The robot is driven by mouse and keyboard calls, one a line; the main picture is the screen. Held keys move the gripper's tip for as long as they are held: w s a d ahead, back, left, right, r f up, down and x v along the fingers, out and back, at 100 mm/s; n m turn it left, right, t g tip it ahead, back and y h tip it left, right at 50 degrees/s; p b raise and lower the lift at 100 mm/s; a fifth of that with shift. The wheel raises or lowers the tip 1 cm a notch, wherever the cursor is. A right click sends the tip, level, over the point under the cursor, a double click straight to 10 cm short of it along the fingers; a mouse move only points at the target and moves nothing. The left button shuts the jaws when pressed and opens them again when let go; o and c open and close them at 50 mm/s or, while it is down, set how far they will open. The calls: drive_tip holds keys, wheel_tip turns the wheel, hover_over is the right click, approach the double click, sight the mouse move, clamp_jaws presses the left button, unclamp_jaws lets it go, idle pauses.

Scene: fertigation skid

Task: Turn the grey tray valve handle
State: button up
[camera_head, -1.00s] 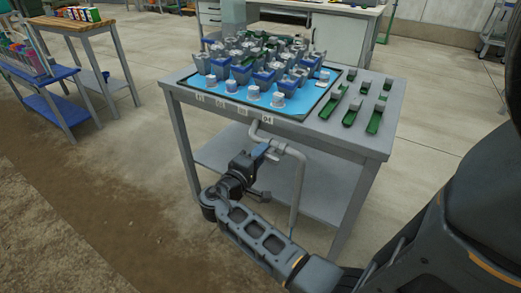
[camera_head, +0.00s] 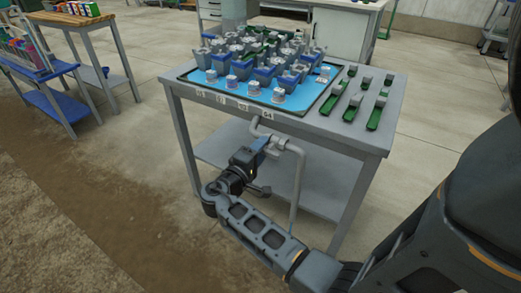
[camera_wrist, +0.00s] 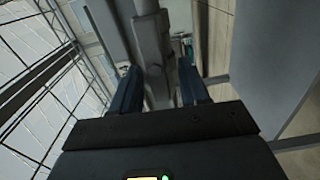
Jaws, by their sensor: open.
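The grey valve (camera_head: 281,144) sits on the grey pipe (camera_head: 297,180) that hangs from the front of the table below the tray. In the head view its handle is small and partly hidden by my gripper. My gripper (camera_head: 267,143) is at the valve, with its blue fingers pointing at it. In the wrist view, my gripper (camera_wrist: 158,88) is open, with one finger on each side of grey valve or pipe parts (camera_wrist: 152,58). I cannot tell whether either finger touches the handle.
The blue tray (camera_head: 222,86) of pots lies on the grey table (camera_head: 350,136) above my gripper. Green channels (camera_head: 352,108) lie at the table's right. A lower shelf (camera_head: 318,185) is behind the pipe.

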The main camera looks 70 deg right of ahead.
drive_tip(key=v, duration=0.7)
drive_tip(key=shift+a, duration=0.4)
